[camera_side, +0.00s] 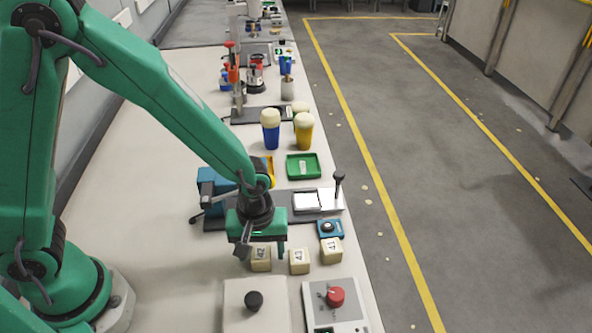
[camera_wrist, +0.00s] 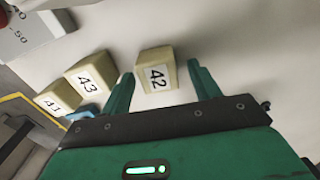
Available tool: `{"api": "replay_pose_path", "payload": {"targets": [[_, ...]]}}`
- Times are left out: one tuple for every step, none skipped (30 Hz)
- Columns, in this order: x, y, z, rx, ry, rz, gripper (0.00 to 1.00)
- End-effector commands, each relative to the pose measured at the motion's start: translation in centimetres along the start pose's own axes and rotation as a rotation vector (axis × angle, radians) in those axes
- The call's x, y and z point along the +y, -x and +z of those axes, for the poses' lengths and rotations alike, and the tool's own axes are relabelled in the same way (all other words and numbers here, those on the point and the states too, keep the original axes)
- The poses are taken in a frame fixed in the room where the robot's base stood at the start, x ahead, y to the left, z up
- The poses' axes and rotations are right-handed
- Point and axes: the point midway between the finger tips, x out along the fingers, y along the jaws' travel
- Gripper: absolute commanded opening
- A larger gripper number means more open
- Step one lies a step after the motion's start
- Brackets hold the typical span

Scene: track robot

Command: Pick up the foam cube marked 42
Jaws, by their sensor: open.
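The foam cube marked 42 (camera_side: 261,259) is pale yellow with a white label and sits on the bench just below my gripper (camera_side: 260,251) in the side view. In the wrist view the 42 cube (camera_wrist: 157,72) lies between the two green fingers of my open gripper (camera_wrist: 160,80), its label facing the camera. I cannot tell whether the fingers touch it. The cube marked 43 (camera_side: 299,261) stands to its right in the side view, and the cube marked 41 (camera_side: 331,250) stands further right. Both also show at the left of the wrist view, 43 (camera_wrist: 92,76) and 41 (camera_wrist: 57,98).
In front of the cubes are a box with a black knob (camera_side: 254,301) and a panel with a red knob (camera_side: 335,297). A green tray (camera_side: 303,166) lies further back.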

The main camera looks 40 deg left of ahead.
Motion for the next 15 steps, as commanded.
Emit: {"api": "replay_pose_path", "payload": {"targets": [[0.00, 0.01, 0.00, 0.000, 0.000, 0.000, 0.62], [0.00, 0.01, 0.00, 0.000, 0.000, 0.000, 0.62], [0.00, 0.02, 0.00, 0.000, 0.000, 0.000, 0.62], [0.00, 0.02, 0.00, 0.000, 0.000, 0.000, 0.62], [0.00, 0.02, 0.00, 0.000, 0.000, 0.000, 0.62], [0.00, 0.02, 0.00, 0.000, 0.000, 0.000, 0.60], [0.01, 0.02, 0.00, 0.000, 0.000, 0.000, 0.54], [0.01, 0.02, 0.00, 0.000, 0.000, 0.000, 0.48], [0.01, 0.02, 0.00, 0.000, 0.000, 0.000, 0.40], [0.01, 0.02, 0.00, 0.000, 0.000, 0.000, 0.34], [0.01, 0.02, 0.00, 0.000, 0.000, 0.000, 0.28], [0.01, 0.03, 0.00, 0.000, 0.000, 0.000, 0.21], [0.01, 0.03, 0.00, 0.000, 0.000, 0.000, 0.15], [0.01, 0.03, 0.00, 0.000, 0.000, 0.000, 0.15], [0.01, 0.03, 0.00, 0.000, 0.000, 0.000, 0.14]]}}
